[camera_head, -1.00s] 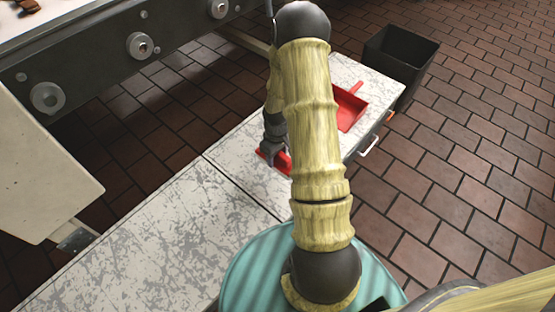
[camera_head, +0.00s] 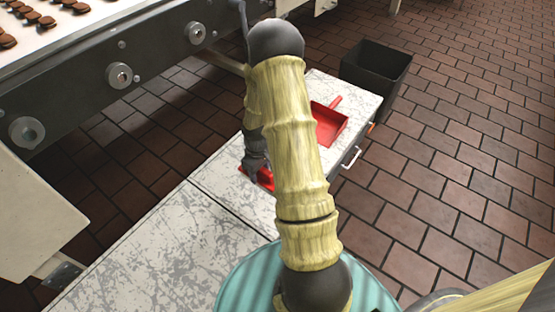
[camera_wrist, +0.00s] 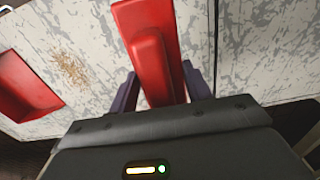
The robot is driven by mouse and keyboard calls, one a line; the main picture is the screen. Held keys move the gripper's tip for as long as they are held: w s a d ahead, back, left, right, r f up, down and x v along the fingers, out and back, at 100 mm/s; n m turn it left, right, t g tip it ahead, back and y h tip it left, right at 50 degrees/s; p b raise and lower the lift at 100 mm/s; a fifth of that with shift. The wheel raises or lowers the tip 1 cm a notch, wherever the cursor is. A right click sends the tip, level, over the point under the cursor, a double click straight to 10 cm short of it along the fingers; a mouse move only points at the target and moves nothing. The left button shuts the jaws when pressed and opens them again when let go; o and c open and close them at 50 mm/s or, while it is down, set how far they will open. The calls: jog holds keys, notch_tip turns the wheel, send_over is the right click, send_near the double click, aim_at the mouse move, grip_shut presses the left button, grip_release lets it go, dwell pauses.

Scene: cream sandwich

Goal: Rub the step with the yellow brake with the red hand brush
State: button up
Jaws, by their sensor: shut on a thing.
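The red hand brush (camera_wrist: 150,50) fills the middle of the wrist view, with its handle between my two dark fingers. My gripper (camera_wrist: 160,92) is shut on it, above a white scuffed counter top. In the head view my gripper (camera_head: 254,168) is partly hidden behind my arm, and only a bit of the red brush (camera_head: 263,178) shows, low at the counter. Whether the brush touches the counter I cannot tell. I can make out no step with a yellow brake in either view.
A red dustpan (camera_head: 328,124) lies on the counter (camera_head: 305,165) beyond my arm. Brownish crumbs (camera_wrist: 71,69) lie near it in the wrist view. A black bin (camera_head: 376,72) stands beyond the counter. A conveyor (camera_head: 110,45) with brown biscuits runs at upper left. Brick floor is open at right.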

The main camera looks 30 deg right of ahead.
jog(key=w+a+r+m, duration=0.2)
jog(key=a+r, duration=0.1)
jog(key=a, duration=0.3)
jog(key=w+a+r+m, duration=0.1)
jog(key=w+a+r, duration=0.1)
jog(key=a, duration=0.5)
jog(key=shift+r+m, duration=0.4)
jog(key=shift+r, duration=0.05)
jog(key=shift+w, duration=0.1)
